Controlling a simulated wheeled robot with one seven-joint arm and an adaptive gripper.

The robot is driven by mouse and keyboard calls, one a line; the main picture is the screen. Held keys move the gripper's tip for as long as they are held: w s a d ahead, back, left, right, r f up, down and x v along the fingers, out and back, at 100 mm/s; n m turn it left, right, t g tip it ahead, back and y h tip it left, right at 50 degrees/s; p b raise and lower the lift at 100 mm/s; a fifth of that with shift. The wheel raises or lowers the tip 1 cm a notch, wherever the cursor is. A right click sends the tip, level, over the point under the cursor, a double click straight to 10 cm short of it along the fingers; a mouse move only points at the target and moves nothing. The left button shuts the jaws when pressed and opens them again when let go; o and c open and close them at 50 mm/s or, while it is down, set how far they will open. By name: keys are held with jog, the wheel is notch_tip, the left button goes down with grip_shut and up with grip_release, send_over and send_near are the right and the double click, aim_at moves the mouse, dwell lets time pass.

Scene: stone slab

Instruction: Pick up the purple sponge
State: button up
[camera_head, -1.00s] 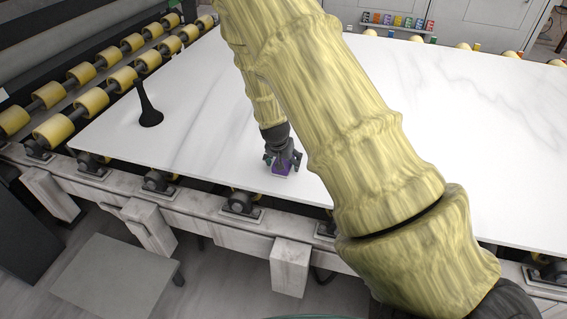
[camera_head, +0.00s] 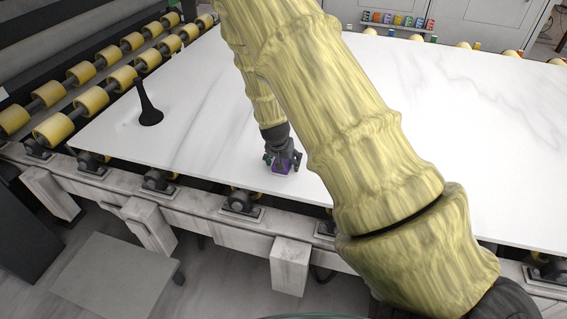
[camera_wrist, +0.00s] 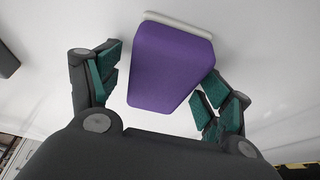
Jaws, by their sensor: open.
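The purple sponge (camera_wrist: 170,65) is a wedge-shaped block with a pale strip along its far edge, on the white stone slab (camera_head: 200,110). It also shows in the head view (camera_head: 281,168), partly hidden by the gripper, near the slab's front edge. My gripper (camera_wrist: 155,85) is open, with its green-padded fingers on either side of the sponge. The left finger stands apart from it; the right finger is close to its lower right side, and I cannot tell whether it touches. In the head view my gripper (camera_head: 283,160) is low over the slab.
A black flared object (camera_head: 148,108) stands on the slab at the left. Yellow rollers (camera_head: 85,75) line the left side. Several small coloured items sit on a shelf (camera_head: 397,24) at the back.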

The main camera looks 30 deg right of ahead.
jog(key=shift+c, duration=0.2)
jog(key=shift+s, duration=0.1)
jog(key=c, duration=0.9)
jog(key=shift+r, duration=0.5)
notch_tip(320, 180, up, 3)
jog(key=shift+f+b, duration=0.1)
jog(key=shift+b, duration=0.65)
jog(key=s+a+r+b, duration=0.1)
jog(key=s+a, duration=0.3)
jog(key=s, duration=0.2)
jog(key=s+a+b, duration=0.2)
jog(key=s+a, duration=0.2)
jog(key=s, duration=0.3)
jog(key=shift+s+a+r, duration=0.2)
jog(key=shift+r, duration=0.2)
jog(key=shift+o, duration=0.4)
